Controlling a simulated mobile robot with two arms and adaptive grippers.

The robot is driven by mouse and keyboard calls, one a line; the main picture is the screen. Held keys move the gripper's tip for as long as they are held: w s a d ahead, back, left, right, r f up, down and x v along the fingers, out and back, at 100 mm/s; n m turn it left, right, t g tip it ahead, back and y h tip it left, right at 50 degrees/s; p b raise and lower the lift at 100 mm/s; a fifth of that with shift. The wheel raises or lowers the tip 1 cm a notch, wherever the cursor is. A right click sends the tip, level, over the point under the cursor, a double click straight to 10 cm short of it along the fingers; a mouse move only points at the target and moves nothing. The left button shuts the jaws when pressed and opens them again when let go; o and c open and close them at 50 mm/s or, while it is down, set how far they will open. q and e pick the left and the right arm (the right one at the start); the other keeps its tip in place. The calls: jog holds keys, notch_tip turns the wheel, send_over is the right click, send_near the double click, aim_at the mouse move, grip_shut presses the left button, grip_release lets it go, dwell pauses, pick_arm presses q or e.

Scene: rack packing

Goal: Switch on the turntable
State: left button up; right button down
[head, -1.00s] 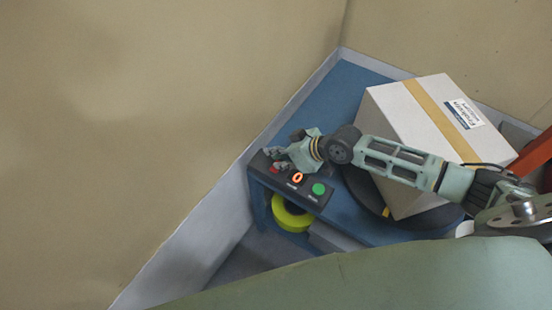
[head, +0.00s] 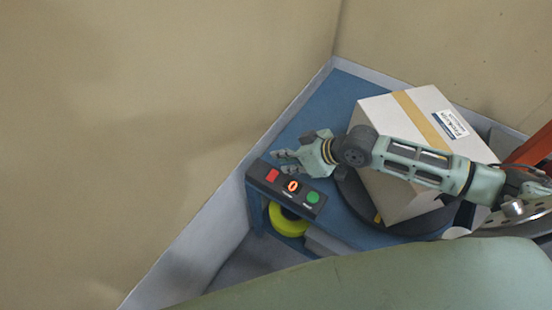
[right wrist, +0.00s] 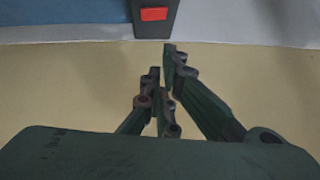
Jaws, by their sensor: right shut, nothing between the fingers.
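The turntable (head: 408,226) is a black disc on a blue table, with a white box (head: 388,135) on it. In the right wrist view the shut fingers (right wrist: 162,65) lie below the red button (right wrist: 154,14). My left gripper is not in view.
The blue table (head: 345,90) sits in a corner between beige walls. A yellow-green roll (head: 287,222) lies under the panel. The box stands close under my right forearm. An orange-red part (head: 530,150) shows at the right edge.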

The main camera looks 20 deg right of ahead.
jog(key=v, duration=0.3)
jog(key=shift+s+r, duration=0.3)
jog(key=shift+s, duration=0.1)
jog(key=shift+a, duration=0.1)
jog(key=s+a+f, duration=0.2)
jog(key=s+a, duration=0.5)
jog(key=a, duration=0.2)
jog(key=s+d+f+m+g+h, duration=0.1)
jog(key=s+d+m+g+h, duration=0.35)
jog(key=s+d, duration=0.6)
jog(key=s+f+h, duration=0.2)
jog(key=s+f, duration=0.1)
jog(key=f, duration=2.2)
jog(key=s+d+f, duration=0.2)
jog(key=s+f, duration=1.6)
jog(key=shift+d+g, duration=0.2)
jog(key=shift+g, duration=0.25)
